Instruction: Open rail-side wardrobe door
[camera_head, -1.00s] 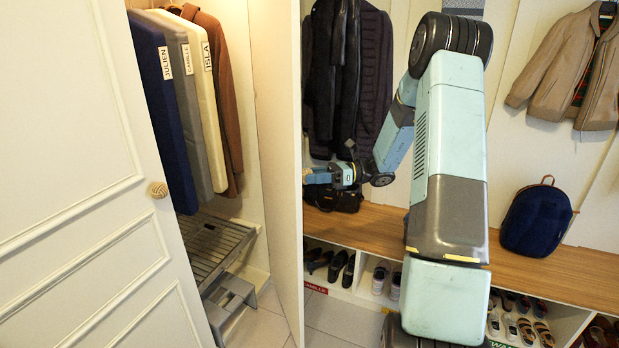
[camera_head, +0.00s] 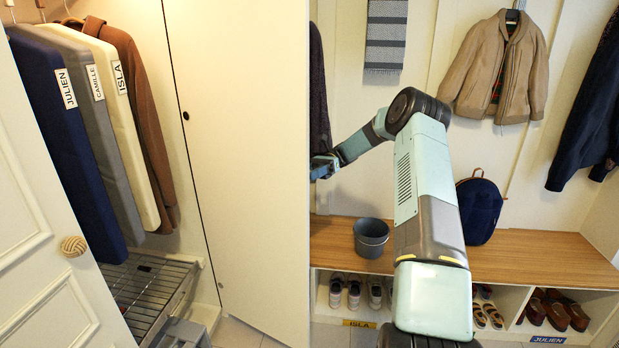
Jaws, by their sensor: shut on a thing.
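The wardrobe stands open on the left. Its right door (camera_head: 245,150) shows its plain cream inner face, and its free edge stands out toward the bench. My gripper (camera_head: 322,168) is at that free edge, at mid height, on the door's outer side. The door hides the fingertips and whatever handle they hold. The left door (camera_head: 40,215), with a knotted round knob (camera_head: 73,246), also stands open. Between the doors hang garment bags labelled JULIEN (camera_head: 68,150), CAMILLE (camera_head: 100,130) and ISLA (camera_head: 128,120), and a brown coat (camera_head: 143,105).
A slatted metal rack (camera_head: 150,290) sits low in the wardrobe. A wooden bench (camera_head: 535,255) holds a grey bucket (camera_head: 371,238) and a blue backpack (camera_head: 480,210), above shoe cubbies. A tan jacket (camera_head: 495,75) and a striped scarf (camera_head: 386,35) hang on the wall.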

